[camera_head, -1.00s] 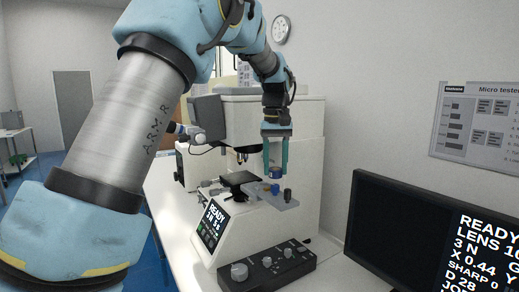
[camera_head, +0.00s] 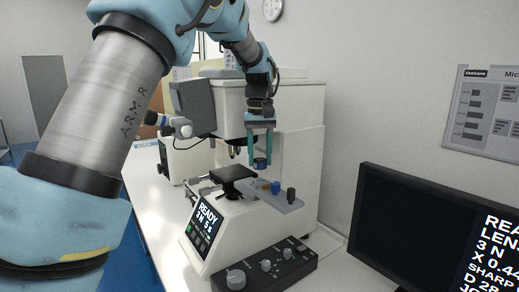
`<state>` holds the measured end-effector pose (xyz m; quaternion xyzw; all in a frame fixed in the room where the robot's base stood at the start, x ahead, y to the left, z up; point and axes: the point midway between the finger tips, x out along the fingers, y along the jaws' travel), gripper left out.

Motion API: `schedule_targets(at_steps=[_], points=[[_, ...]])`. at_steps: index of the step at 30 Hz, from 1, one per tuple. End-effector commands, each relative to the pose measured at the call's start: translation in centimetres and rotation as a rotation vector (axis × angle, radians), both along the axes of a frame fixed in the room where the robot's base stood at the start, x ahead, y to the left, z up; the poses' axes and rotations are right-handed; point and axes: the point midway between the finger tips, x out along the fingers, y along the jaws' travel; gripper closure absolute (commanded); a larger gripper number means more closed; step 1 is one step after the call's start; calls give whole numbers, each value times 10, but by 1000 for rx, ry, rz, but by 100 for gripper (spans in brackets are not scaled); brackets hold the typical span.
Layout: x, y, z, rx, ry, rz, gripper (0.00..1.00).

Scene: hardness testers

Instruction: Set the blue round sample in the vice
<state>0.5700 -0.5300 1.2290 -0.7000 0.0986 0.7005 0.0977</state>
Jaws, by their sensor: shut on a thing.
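My gripper (camera_head: 260,150), with teal fingers pointing down, is shut on a small round blue sample (camera_head: 261,163). It holds the sample in the air, above the grey side plate and to the right of the tester's lenses. A black stage (camera_head: 233,172) stands on the tester below the lenses, to the left of and lower than my gripper. The vice's jaws are too small to make out there.
The grey side plate (camera_head: 290,206) carries a small blue piece (camera_head: 275,187), an orange one and a dark upright one (camera_head: 291,195). The white tester (camera_head: 300,150) stands close behind my gripper. A knob box (camera_head: 265,267) and a monitor (camera_head: 420,230) are in front.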

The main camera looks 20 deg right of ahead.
Motion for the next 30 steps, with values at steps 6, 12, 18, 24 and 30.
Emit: schedule_targets(at_steps=[6, 12, 18, 24, 30], points=[[0, 0, -23, 0, -1, 0, 100], [0, 0, -37, 0, 0, -1, 100], [0, 0, -42, 0, -1, -1, 100], [0, 0, -42, 0, -1, -1, 100], [0, 0, -42, 0, -1, -1, 100]])
